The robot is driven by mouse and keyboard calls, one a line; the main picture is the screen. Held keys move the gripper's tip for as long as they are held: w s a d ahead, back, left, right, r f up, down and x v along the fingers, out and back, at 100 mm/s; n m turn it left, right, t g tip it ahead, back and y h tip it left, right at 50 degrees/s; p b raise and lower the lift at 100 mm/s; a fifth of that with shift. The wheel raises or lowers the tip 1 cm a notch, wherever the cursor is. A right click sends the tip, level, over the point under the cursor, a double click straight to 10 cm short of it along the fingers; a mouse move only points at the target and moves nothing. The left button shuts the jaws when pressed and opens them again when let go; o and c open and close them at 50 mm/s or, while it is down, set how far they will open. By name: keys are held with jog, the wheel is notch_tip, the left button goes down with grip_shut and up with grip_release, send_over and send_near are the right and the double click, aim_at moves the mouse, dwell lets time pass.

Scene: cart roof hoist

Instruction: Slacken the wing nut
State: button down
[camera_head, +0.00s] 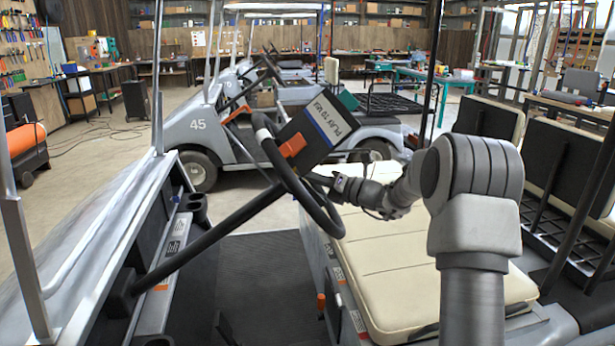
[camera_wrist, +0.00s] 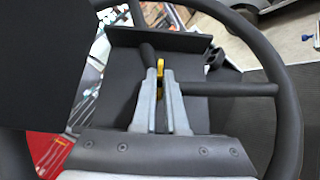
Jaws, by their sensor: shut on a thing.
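My gripper (camera_wrist: 161,85) shows in the wrist view with its two grey fingers close together. A small yellow part (camera_wrist: 160,67), which looks like the wing nut, sits between the fingertips, and the fingers are shut on it. Most of it is hidden by the fingers. In the head view my gripper (camera_head: 318,180) reaches in from the right behind the steering wheel (camera_head: 272,155). I cannot make out the wing nut there.
A dark board with a lettered label (camera_head: 328,118) and an orange clip (camera_head: 293,146) are at the steering wheel. The cream seat (camera_head: 385,260) lies below my arm. The dashboard (camera_head: 165,270) is at the left. Another cart (camera_head: 205,125) stands behind. The cart floor (camera_head: 262,280) is largely clear.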

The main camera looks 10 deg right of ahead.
jog(key=shift+f+n, duration=0.1)
jog(key=shift+n, duration=0.2)
jog(key=n+y, duration=0.1)
jog(key=n+g+y, duration=0.1)
jog(key=n, duration=0.1)
jog(key=n+y, duration=0.1)
jog(key=y, duration=0.1)
jog(key=shift+w+d+f+g, duration=0.2)
jog(key=shift+w+g, duration=0.05)
jog(key=shift+g, duration=0.15)
jog(key=n+g+y, duration=0.2)
jog(key=n, duration=0.1)
jog(key=n+g+y, duration=0.1)
jog(key=n+g, duration=0.1)
jog(key=n, duration=0.1)
jog(key=shift+w+f+n+y, duration=0.2)
jog(key=shift+n+y, duration=0.1)
jog(key=shift+y, duration=0.1)
jog(key=shift+n+g+y, duration=0.3)
jog(key=shift+n+g, duration=0.3)
jog(key=shift+w+r+n+g+y+b, duration=0.15)
jog(key=shift+n+g+y+b, duration=0.35)
jog(key=shift+n+g, duration=1.35)
jog(key=c, duration=1)
grip_release()
jog(key=shift+o, duration=0.2)
